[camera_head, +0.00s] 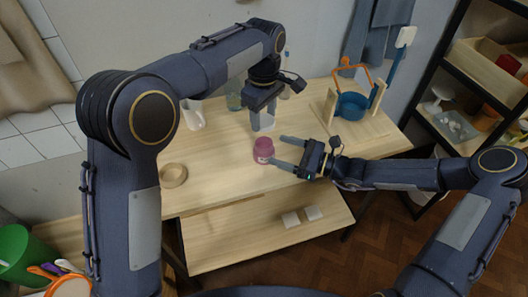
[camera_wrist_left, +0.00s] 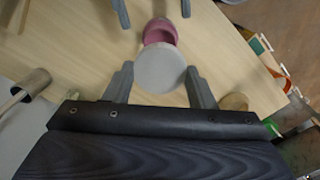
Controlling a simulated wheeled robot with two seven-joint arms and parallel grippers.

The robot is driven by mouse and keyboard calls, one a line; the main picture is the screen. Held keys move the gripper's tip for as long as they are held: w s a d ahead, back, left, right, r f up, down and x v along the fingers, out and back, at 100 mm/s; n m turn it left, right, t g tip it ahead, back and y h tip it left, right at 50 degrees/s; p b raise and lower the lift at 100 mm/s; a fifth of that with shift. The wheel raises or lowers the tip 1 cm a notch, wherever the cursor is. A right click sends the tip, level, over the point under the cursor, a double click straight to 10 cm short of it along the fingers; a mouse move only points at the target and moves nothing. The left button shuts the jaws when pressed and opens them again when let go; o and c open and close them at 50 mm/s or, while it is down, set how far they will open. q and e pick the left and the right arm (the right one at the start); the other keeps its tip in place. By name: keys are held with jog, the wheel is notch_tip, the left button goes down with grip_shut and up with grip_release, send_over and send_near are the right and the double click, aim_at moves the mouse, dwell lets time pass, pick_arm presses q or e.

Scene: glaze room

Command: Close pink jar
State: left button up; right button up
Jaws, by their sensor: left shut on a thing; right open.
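The pink jar (camera_head: 263,149) stands upright on the wooden table and has a small pale label on its side. My left gripper (camera_head: 264,117) is shut on a round white lid (camera_wrist_left: 160,69) and holds it above and behind the jar in the head view. In the left wrist view the lid covers part of the pink jar (camera_wrist_left: 160,30), so its mouth is only partly seen. My right gripper (camera_head: 278,151) is open at the jar's right side, its fingers pointing at the jar; I cannot tell whether they touch it.
A wooden ring (camera_head: 172,175) lies at the table's left. A white pitcher (camera_head: 193,115) and a greenish glass jar (camera_head: 234,101) stand at the back. A blue pot (camera_head: 352,105) in a wooden stand is at the right. Two pale tiles (camera_head: 291,219) lie on the lower shelf.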

aim_at(273, 148)
jog(key=x, duration=0.5)
jog(key=shift+w+a, duration=0.1)
jog(key=shift+a, duration=0.25)
jog(key=c, duration=1.4)
pick_arm(q)
jog(key=shift+f, duration=2.5)
